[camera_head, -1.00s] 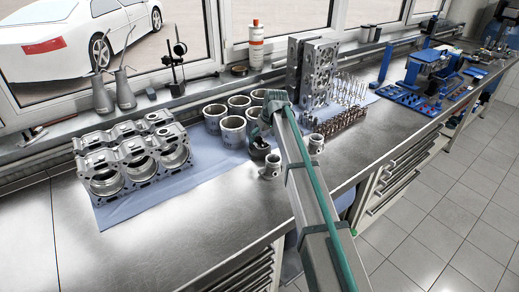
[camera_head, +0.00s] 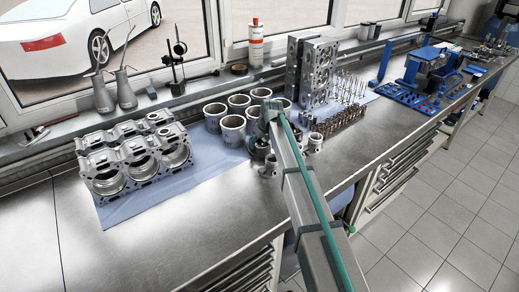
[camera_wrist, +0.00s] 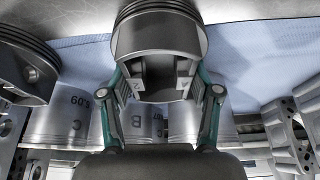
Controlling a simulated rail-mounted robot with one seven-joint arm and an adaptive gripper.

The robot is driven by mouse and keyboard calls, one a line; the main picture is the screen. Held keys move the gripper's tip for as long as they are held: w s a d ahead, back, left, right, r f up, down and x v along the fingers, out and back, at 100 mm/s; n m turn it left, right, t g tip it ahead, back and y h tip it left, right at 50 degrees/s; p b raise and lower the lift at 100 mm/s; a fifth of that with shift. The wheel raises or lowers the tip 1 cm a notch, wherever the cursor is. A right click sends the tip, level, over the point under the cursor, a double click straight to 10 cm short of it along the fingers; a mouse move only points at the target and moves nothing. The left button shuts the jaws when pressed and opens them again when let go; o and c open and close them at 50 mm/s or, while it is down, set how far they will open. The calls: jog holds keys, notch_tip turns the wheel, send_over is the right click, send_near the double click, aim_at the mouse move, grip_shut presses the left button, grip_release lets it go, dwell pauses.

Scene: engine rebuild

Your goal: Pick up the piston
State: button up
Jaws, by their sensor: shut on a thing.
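A grey metal piston (camera_wrist: 160,38) with ring grooves sits between the two fingers of my gripper (camera_wrist: 160,88) in the wrist view. The fingers are shut on it. In the head view the piston (camera_head: 268,168) shows at the front edge of the blue mat, just below my gripper (camera_head: 264,149), which is partly hidden by my arm. I cannot tell whether the piston touches the mat. A second piston (camera_head: 315,143) stands to the right of my arm; a grooved piston (camera_wrist: 25,62) also shows at the left of the wrist view.
Several cylinder liners (camera_head: 214,117) stand behind my gripper. An engine block (camera_head: 135,162) lies on the blue mat (camera_head: 205,180) at left. An upright cylinder head (camera_head: 318,75) and rows of valves (camera_head: 350,90) stand at back right. The bench front (camera_head: 190,235) is clear.

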jog(key=c, duration=0.4)
jog(key=shift+r, duration=0.2)
jog(key=shift+c, duration=0.2)
